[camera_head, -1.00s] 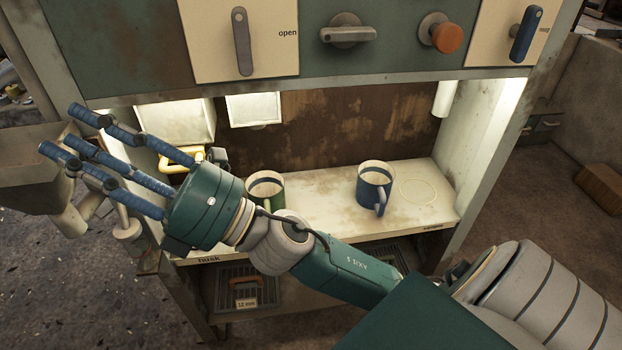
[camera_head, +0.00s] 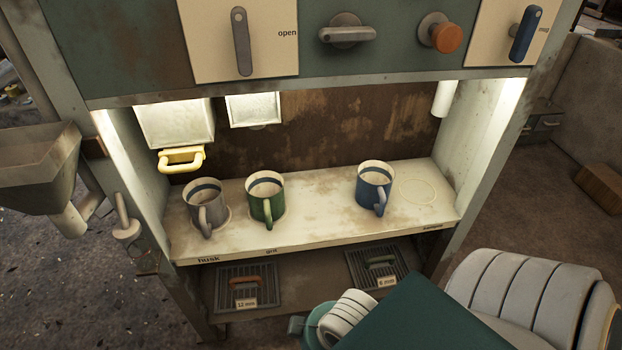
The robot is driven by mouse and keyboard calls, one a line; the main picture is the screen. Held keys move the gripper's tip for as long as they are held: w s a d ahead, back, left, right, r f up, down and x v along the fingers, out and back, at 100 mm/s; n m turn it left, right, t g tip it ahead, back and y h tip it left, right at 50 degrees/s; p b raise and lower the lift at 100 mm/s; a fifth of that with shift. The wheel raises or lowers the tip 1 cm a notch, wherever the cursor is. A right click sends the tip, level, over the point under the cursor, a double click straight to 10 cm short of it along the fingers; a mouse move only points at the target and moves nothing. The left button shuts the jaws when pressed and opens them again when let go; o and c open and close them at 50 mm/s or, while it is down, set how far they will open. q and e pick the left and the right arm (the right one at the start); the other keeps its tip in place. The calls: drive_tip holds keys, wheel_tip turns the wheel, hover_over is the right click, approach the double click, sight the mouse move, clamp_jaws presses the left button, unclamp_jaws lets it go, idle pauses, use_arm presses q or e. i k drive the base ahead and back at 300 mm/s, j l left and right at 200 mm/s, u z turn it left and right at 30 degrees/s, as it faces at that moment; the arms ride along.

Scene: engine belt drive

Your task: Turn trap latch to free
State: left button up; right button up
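No part is labelled as the trap latch, so I cannot tell for sure which one it is. On the upper panel, a grey lever (camera_head: 242,42) hangs straight down beside the word "open". To its right, a grey turn handle (camera_head: 346,34) lies horizontal on a round boss. A blue lever (camera_head: 523,35) at the far right points down with a slight tilt. A grey handle (camera_head: 123,218) stands upright on the left side of the frame. Neither gripper is in view; only part of my arm shows at the bottom.
An orange knob (camera_head: 447,38) sticks out of the panel. Grey (camera_head: 207,216), green (camera_head: 266,204) and blue (camera_head: 373,192) mugs stand on the shelf (camera_head: 315,222). A yellow handle (camera_head: 182,158) juts out at back left. A metal hopper (camera_head: 35,170) is outside left. Two grates lie below.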

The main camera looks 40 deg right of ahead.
sight(344, 33)
drive_tip(key=l+z, duration=0.2)
drive_tip(key=z, duration=0.15)
drive_tip(key=l+z, duration=0.2)
drive_tip(key=z, duration=0.15)
drive_tip(key=l+z, duration=0.15)
drive_tip(key=z, duration=0.2)
